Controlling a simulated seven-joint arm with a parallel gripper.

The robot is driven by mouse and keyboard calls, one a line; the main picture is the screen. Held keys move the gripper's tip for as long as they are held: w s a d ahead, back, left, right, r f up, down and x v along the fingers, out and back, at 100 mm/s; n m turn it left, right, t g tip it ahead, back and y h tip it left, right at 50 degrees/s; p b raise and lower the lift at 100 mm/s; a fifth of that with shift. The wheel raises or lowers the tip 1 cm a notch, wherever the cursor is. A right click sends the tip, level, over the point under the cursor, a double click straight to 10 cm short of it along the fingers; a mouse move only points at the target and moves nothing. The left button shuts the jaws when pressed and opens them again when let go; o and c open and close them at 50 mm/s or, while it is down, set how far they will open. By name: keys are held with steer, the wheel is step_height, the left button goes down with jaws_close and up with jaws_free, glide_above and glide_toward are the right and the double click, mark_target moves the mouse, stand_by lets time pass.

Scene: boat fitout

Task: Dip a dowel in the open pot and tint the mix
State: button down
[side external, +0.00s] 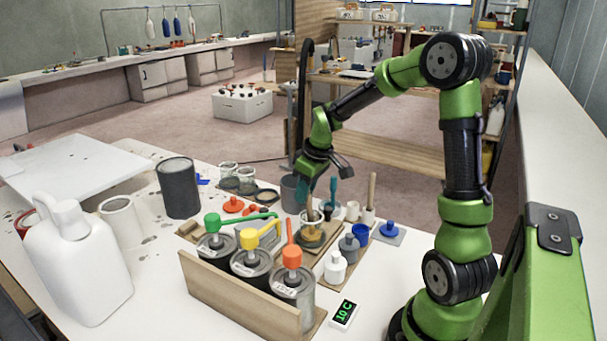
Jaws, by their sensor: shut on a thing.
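My gripper (307,190) points down over the middle of the bench. It is shut on a thin wooden dowel (309,207), of which only a short length shows below the fingers. The dowel's lower end is at the mouth of a clear open pot (312,238) with an amber-brown mix; whether its tip touches the mix I cannot tell. Three dark tins (250,264) with green, yellow and orange pump tops stand in a wooden rack just left of the pot. Another wooden dowel (371,188) stands upright in a white holder (368,216).
A display (343,314) reads 10 C. A large white jug (85,262) and a dark can (178,188) stand left.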

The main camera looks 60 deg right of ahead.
step_height(320, 180, up, 7)
steer(key=shift+w, duration=0.4)
stand_by(0.8)
